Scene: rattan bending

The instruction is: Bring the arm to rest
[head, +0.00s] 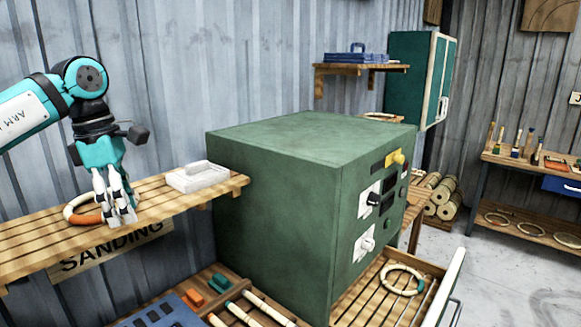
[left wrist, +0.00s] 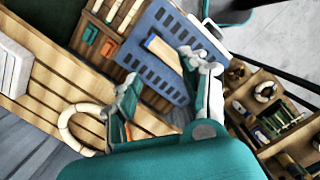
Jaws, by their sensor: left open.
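My left gripper (head: 120,218) hangs fingers-down at the slatted wooden shelf (head: 30,234) above the SANDING sign. It is open, with its fingers apart in the left wrist view (left wrist: 168,98). A cream rattan ring (head: 70,214) with an orange section lies on the shelf just left of the fingers. The fingers hide its right side in the head view. The ring (left wrist: 64,122) also shows beside one finger in the left wrist view. I cannot tell whether a finger touches it. My right gripper is in neither view.
A white tray (head: 198,177) sits at the shelf's right end. A large green cabinet (head: 275,190) stands to the right, with an open slatted drawer (head: 362,311) holding a pale ring (head: 402,280). A blue slotted board (head: 165,314) and rods lie on a lower bench.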

